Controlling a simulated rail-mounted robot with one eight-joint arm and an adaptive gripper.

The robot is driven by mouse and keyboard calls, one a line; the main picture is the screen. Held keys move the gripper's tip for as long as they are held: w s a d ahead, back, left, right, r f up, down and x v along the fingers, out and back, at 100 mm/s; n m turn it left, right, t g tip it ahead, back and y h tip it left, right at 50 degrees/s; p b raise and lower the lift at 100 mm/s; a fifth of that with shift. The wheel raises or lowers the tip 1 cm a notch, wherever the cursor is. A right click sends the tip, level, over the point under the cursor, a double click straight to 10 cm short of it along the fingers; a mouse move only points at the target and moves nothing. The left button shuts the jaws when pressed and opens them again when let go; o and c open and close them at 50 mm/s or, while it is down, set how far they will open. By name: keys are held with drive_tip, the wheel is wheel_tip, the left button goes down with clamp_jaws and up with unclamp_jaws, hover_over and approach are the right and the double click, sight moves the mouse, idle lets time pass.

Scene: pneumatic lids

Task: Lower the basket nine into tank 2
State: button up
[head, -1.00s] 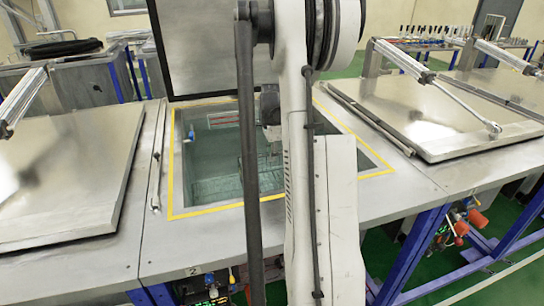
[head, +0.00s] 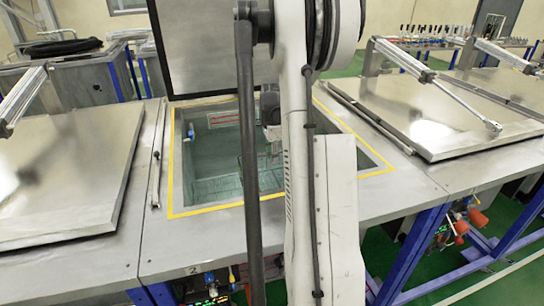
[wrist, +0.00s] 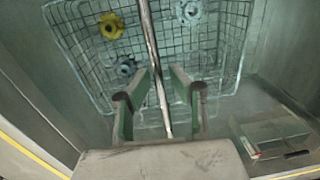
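Tank 2 (head: 176,195) stands open in the head view, its opening edged in yellow and its lid (head: 203,50) raised. The wire basket (head: 205,188) is low inside the tank, partly hidden by my arm. The wrist view shows its mesh (wrist: 75,55) below my gripper, with a yellow gear (wrist: 111,26) and grey-blue gears (wrist: 189,11) in it. A thin metal bar (wrist: 152,45) runs between my fingers. My gripper (wrist: 160,92) is open, with gaps on both sides of the bar. In the head view it is mostly hidden behind my arm.
Closed lids (head: 70,165) and (head: 440,110) cover the tanks to the left and right. A small box-like fitting (wrist: 270,138) sits beside the basket in the wrist view. The tank walls are close around my gripper.

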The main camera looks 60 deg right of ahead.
wheel_tip(320, 180, up, 24)
drive_tip(key=p, duration=0.6)
drive_tip(key=shift+s+a+p, duration=0.15)
drive_tip(key=shift+s+p, duration=0.05)
drive_tip(key=shift+p, duration=0.15)
idle(0.7)
drive_tip(key=shift+a, duration=0.1)
idle(0.4)
drive_tip(key=w+a+r+n+t+h+b, duration=0.1)
drive_tip(key=a+n, duration=0.5)
drive_tip(key=a, duration=0.8)
drive_tip(key=w+a+r+n+t+b, duration=0.15)
drive_tip(key=a+n, duration=0.45)
drive_tip(key=a, duration=0.8)
drive_tip(key=s+a+f+n+t, duration=0.1)
drive_tip(key=s+a+f+n, duration=0.1)
drive_tip(key=a, duration=0.6)
drive_tip(key=s+a+f+n+t+y, duration=0.1)
drive_tip(key=s+a+f+n, duration=0.2)
drive_tip(key=s+a+n, duration=0.2)
drive_tip(key=s+a+f+n+t, duration=0.2)
drive_tip(key=a+n, duration=0.4)
drive_tip(key=a, duration=0.4)
drive_tip(key=shift+s+a+f+n+b, duration=0.4)
drive_tip(key=shift+s+f, duration=0.25)
drive_tip(key=shift+s, duration=0.4)
